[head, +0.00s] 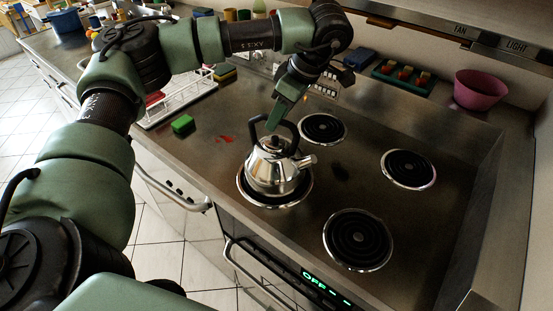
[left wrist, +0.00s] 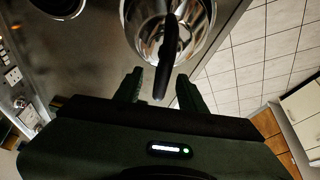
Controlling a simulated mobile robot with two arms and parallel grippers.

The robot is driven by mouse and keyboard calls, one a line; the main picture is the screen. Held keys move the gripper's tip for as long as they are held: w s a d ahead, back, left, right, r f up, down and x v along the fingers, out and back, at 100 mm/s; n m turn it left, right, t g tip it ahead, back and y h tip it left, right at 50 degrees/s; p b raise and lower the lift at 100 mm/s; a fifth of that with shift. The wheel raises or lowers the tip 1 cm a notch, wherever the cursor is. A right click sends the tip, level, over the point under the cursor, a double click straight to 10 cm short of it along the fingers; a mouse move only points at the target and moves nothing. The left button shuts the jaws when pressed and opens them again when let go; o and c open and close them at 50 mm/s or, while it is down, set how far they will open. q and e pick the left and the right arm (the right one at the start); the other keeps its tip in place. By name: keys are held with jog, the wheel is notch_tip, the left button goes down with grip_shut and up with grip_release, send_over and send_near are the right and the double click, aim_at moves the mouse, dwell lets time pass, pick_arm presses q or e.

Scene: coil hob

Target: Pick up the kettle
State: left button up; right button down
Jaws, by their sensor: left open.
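A shiny steel kettle (head: 276,168) with a black arched handle stands upright on the front left coil burner (head: 273,201). My left gripper (head: 277,122) is just above the kettle in the head view, pointing down at its handle. In the left wrist view the two green fingers (left wrist: 160,85) are apart, and the end of the black handle (left wrist: 169,50) lies between or just beyond their tips. I cannot tell whether they touch it. The kettle's steel body (left wrist: 147,30) is cut off by the top edge of that view. My right gripper is not in view.
Other coil burners lie at the back left (head: 323,129), back right (head: 408,169) and front right (head: 358,239). A white dish rack (head: 181,102), a green sponge (head: 183,125) and a pink bowl (head: 480,89) sit on the counter. Oven handles line the front edge.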

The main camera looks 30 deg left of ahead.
aim_at(272, 138)
pick_arm(q)
jog(key=p+x, duration=0.1)
jog(key=x, duration=0.1)
jog(key=p+x, duration=0.1)
jog(key=x, duration=0.1)
jog(key=shift+s+a+f, duration=0.1)
jog(key=shift+s+f, duration=0.15)
jog(key=shift+a+f, duration=0.1)
jog(key=shift+f, duration=0.3)
grip_shut()
jog(key=shift+w, duration=0.1)
dwell(0.6)
jog(key=shift+r, duration=0.15)
